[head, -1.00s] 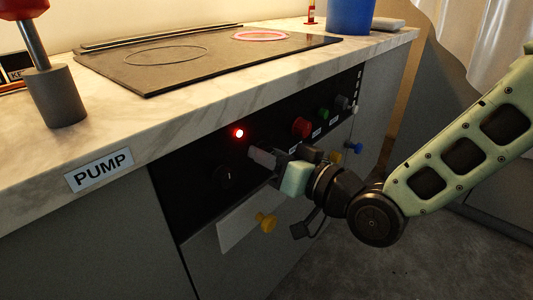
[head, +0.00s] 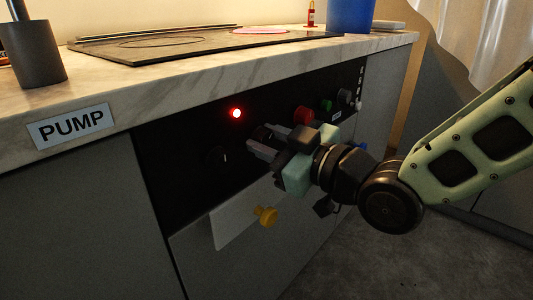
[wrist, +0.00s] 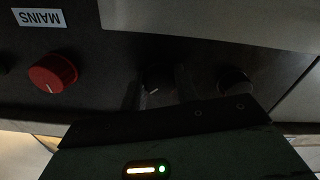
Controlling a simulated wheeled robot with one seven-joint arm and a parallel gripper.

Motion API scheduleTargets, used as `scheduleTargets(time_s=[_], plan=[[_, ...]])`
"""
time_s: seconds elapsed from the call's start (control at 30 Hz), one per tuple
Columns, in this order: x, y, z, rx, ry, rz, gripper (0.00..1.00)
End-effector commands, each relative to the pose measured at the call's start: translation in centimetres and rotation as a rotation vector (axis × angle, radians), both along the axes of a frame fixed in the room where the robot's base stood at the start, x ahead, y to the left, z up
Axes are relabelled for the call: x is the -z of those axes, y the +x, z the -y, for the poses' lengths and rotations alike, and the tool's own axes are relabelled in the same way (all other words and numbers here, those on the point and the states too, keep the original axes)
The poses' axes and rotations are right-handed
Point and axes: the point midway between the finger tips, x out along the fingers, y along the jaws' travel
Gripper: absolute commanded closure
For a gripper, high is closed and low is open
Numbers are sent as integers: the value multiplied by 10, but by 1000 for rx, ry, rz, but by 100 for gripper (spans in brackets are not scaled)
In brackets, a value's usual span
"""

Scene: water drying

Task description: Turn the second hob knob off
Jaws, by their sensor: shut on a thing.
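The second hob knob (wrist: 153,91) is dark with a white pointer line, which looks slanted in the wrist view. My gripper (wrist: 158,95) is shut on it, with one finger on each side. In the head view my gripper (head: 260,141) reaches the black control panel, and its fingers mostly hide this knob. The other black hob knob (head: 217,158) is free to the left, with a pale mark. It shows dimly in the wrist view (wrist: 233,80). A red lamp (head: 237,113) is lit above the knobs. The hob (head: 190,46) has a reddish ring at its far right.
The red knob (head: 303,115) by the MAINS label (wrist: 38,17) is close to the right of my gripper. Green (head: 326,105) and grey (head: 344,96) knobs sit farther right. The worktop edge (head: 200,92) overhangs the panel.

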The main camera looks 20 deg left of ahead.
Motion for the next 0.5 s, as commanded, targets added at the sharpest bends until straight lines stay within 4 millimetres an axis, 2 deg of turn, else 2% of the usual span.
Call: scheduleTargets(time_s=[0.5], plan=[[4, 0, 0, 0, -182, 450, 93]])
